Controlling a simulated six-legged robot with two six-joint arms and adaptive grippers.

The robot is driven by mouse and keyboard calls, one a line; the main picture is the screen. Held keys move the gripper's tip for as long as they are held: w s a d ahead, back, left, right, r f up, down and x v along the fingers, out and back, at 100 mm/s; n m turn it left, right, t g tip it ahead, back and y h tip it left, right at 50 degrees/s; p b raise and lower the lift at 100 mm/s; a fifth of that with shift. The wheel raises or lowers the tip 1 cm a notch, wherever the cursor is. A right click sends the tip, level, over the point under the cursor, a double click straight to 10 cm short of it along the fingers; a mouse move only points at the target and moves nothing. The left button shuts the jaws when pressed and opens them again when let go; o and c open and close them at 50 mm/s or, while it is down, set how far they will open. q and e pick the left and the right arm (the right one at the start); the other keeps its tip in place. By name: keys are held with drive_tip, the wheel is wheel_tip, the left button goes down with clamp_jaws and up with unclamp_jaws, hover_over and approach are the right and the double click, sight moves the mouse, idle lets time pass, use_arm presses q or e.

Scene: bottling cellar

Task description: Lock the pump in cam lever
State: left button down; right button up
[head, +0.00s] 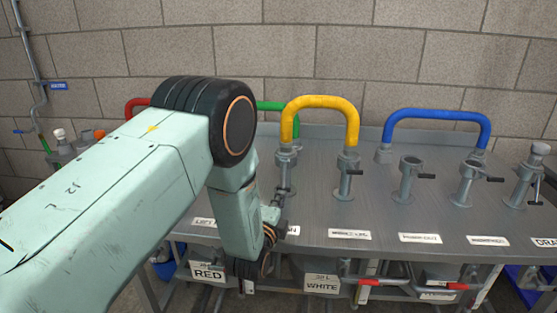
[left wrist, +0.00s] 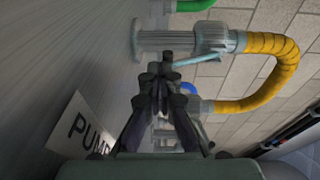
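The pump in port (head: 287,157) is a grey upright coupling on the metal bench, with the left end of the yellow hose (head: 320,101) in it. It also shows sideways in the left wrist view (left wrist: 180,41), with its pale cam lever (left wrist: 199,58) sticking out from the coupling toward my fingertips. My left gripper (head: 284,190) is in front of this port, low over the bench. In the left wrist view its dark fingertips (left wrist: 161,80) are close together beside the lever's end. Whether they touch it I cannot tell. A label reading PUMP (left wrist: 85,128) lies beside the gripper. My right gripper is not in view.
Several similar ports with side levers stand to the right, such as the one (head: 348,175) at the yellow hose's right end. A blue hose (head: 437,114) arches behind them; green (head: 272,105) and red (head: 135,103) hoses are at left.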

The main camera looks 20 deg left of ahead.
use_arm(q)
drive_tip(key=shift+s, duration=0.1)
drive_tip(key=shift+s+f, duration=0.1)
drive_tip(key=shift+s, duration=0.2)
drive_tip(key=s+d, duration=0.1)
drive_tip(key=s, duration=1)
drive_tip(key=shift+s+r, duration=0.15)
drive_tip(key=shift+r, duration=0.25)
